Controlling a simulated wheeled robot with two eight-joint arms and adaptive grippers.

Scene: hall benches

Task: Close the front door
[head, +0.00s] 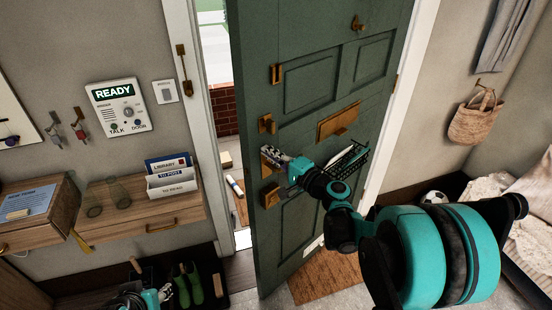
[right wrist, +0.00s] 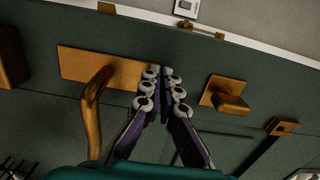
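The green front door (head: 300,75) stands ajar, with a gap to the outside between its free edge and the frame on the left. My right gripper (head: 272,156) is at the brass fittings near that edge. In the right wrist view its fingers (right wrist: 162,74) are together with nothing visible between them, in front of the door face, over the end of a brass plate (right wrist: 75,63). A brass lever handle (right wrist: 93,100) is left of the fingers, outside them. I cannot tell whether the fingertips touch the door. My left gripper (head: 160,296) is low at the left, its fingers unclear.
A shelf (head: 120,219) with a letter holder (head: 172,182) and glasses is on the left wall, below an intercom (head: 120,107). A boot tray with green boots (head: 188,287) lies below. A doormat (head: 330,276) is under the door. A wire letter basket (head: 345,160) is on the door.

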